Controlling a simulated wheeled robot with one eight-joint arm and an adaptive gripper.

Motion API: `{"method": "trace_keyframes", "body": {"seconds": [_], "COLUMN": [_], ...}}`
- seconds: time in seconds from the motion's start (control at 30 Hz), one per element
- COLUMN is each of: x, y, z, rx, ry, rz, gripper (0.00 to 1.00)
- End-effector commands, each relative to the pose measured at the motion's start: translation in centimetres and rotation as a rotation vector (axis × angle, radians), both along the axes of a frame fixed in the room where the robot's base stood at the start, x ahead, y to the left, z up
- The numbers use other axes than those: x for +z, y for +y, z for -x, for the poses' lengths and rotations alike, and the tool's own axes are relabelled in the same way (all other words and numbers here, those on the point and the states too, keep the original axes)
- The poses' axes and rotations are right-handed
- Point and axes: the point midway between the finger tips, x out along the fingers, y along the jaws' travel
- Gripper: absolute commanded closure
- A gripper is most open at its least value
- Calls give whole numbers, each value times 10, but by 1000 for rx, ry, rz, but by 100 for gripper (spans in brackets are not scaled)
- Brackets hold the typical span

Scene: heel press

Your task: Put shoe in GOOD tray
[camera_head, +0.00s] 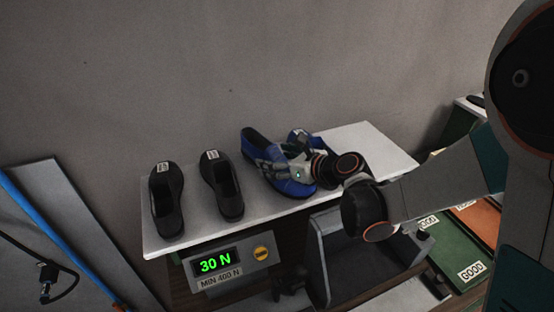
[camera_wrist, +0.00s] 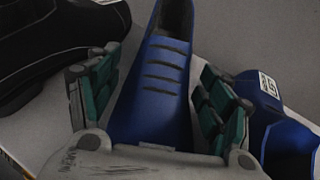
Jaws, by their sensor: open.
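Two black shoes, the far-left one (camera_head: 166,203) and the one beside it (camera_head: 223,187), stand on a white shelf (camera_head: 290,210). A blue shoe (camera_head: 259,146) stands right of them, and a second blue shoe (camera_head: 301,138) is partly hidden by my gripper (camera_head: 280,172). In the wrist view my gripper (camera_wrist: 160,95) is open, with its fingers either side of a blue shoe (camera_wrist: 160,85). I cannot tell whether they touch it. The other blue shoe (camera_wrist: 282,120) lies just right of the right finger. A green GOOD tray (camera_head: 462,250) is at the lower right, partly hidden by my arm.
A display box (camera_head: 228,262) below the shelf reads 30 N, with MIN 400 N under it. A grey press-like frame (camera_head: 345,255) stands in front of the shelf. An orange tray (camera_head: 482,217) lies behind the green one. A black shoe (camera_wrist: 50,45) is close left of my gripper.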

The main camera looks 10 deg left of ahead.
Motion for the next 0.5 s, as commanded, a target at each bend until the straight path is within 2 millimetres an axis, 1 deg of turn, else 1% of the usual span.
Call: {"method": "trace_keyframes", "body": {"seconds": [0.07,0.17,0.27,0.5], "x": [3,7,13,32], "y": [0,-10,-24,-62], "z": [0,5,14,39], "rx": [0,-4,-4,-5], "ry": [0,1,0,1], "rz": [0,0,-1,-1], "gripper": [27,27,27,27]}}
